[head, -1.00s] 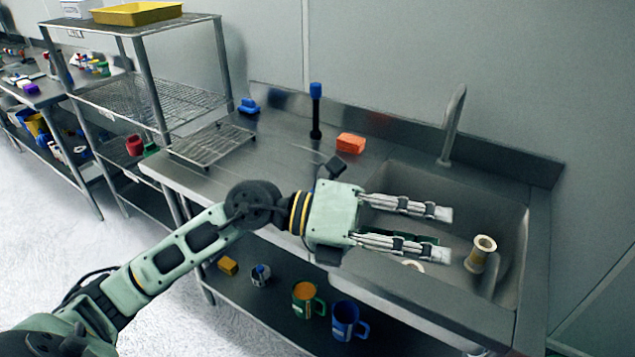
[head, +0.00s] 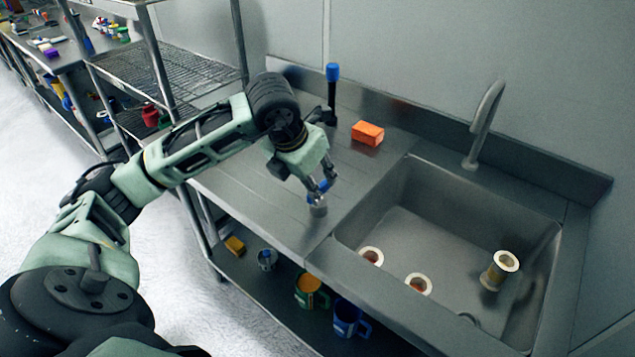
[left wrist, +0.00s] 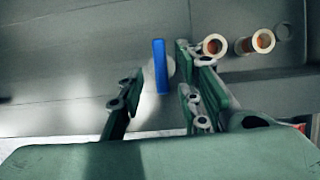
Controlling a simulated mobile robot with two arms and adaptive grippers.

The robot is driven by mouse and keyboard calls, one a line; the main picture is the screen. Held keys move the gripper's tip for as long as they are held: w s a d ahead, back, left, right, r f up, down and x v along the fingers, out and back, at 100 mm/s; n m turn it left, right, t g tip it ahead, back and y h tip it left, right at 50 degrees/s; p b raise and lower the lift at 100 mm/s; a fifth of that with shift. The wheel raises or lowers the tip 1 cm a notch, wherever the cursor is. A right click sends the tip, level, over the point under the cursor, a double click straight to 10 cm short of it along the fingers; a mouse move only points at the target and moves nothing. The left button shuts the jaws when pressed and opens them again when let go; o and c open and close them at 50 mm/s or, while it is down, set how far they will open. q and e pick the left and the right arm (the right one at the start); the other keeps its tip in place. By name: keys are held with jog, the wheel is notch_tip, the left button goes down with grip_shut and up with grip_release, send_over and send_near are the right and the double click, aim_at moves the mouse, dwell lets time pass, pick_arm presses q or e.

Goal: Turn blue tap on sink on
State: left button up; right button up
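The blue tap (left wrist: 160,66) shows in the left wrist view as an upright blue bar over a pale round base. It lies between the two finger lines of my left gripper (left wrist: 158,82), with a gap on each side. In the head view, my left gripper (head: 322,186) points down at the counter left of the sink (head: 430,235), and a bit of blue shows among its fingers. The fingers are open; no contact with the tap is clear. The grey spout (head: 484,125) stands at the sink's back. My right gripper is not in view.
An orange block (head: 368,133) and a black post with a blue top (head: 333,75) stand at the counter's back. Three spools, one of them upright (head: 500,270), are in the sink. Mugs (head: 348,318) stand on the shelf below. A wire rack (head: 165,75) is at left.

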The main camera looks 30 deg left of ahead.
pick_arm(q)
jog(key=shift+x, duration=1.2)
jog(key=shift+w+f, duration=0.15)
jog(key=shift+w, duration=0.05)
grip_shut()
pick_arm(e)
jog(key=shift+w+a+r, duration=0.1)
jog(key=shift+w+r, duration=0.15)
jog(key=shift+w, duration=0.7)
